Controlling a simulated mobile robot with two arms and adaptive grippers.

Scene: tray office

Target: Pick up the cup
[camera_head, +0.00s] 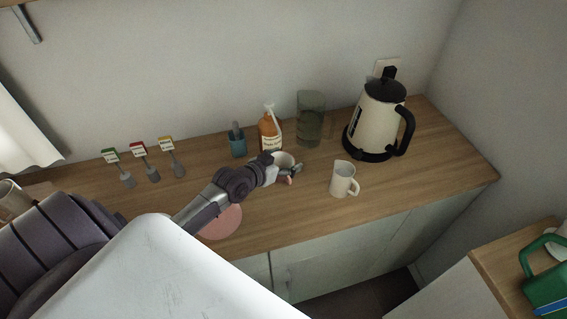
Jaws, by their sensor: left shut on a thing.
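My left gripper (288,173) reaches over the wooden counter from the left and is shut on a small pale cup (284,159). The gripper hides the lower part of this cup, so I cannot tell whether it touches the counter. A second cup, a white mug (341,182), stands upright on the counter to the right of the gripper, apart from it, with its handle toward the right. My right gripper is not in view.
An orange bottle (268,133), a blue holder (237,146) and a greenish glass container (310,125) stand behind the gripper. A cream kettle (378,112) stands at the back right. A pink disc (222,221) lies below my arm. The counter's (440,150) right end is clear.

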